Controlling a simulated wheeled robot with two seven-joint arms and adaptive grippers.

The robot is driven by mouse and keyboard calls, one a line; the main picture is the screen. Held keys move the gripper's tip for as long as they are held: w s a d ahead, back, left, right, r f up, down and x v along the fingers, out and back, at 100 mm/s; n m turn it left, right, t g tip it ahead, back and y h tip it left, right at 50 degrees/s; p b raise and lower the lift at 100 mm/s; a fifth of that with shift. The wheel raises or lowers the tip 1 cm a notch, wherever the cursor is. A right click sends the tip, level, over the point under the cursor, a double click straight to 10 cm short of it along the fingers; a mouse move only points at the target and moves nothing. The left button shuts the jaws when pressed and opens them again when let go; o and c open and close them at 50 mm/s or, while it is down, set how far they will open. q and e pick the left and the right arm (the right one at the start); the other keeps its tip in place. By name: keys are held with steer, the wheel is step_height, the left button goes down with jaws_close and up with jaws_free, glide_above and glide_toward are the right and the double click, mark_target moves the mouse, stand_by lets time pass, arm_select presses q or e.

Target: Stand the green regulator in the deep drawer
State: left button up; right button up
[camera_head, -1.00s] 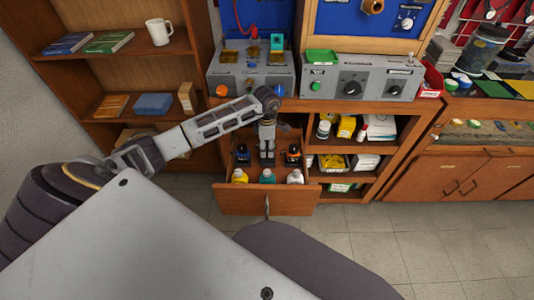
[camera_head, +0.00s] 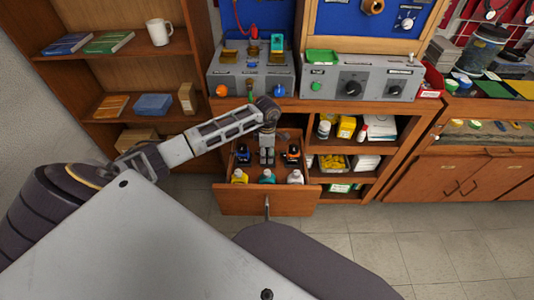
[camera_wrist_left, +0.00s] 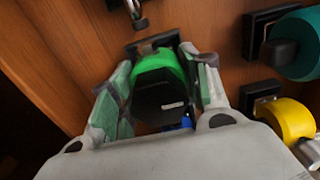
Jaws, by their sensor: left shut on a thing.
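The deep drawer (camera_head: 235,204) is pulled open below the bench in the head view. My left gripper (camera_head: 267,158) points down inside the drawer's opening, between the dark fittings at its back. In the left wrist view, the green regulator (camera_wrist_left: 156,66) with its black faceted knob sits between the fingers of my left gripper (camera_wrist_left: 160,90), which is shut on it. The gripper hides the regulator in the head view. I cannot tell whether its base touches the drawer floor. My right gripper is not in view.
Yellow (camera_head: 239,176), teal (camera_head: 267,176) and white (camera_head: 295,177) items stand along the drawer's front. A blue-topped item (camera_head: 243,154) and an orange-marked one (camera_head: 292,153) flank the gripper. Open shelves with boxes (camera_head: 381,128) are at the right.

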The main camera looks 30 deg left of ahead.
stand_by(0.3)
arm_select(q)
steer(key=o, duration=1.1)
steer(key=shift+f, duration=0.1)
steer(key=o, duration=0.3)
steer(key=shift+o, duration=0.2)
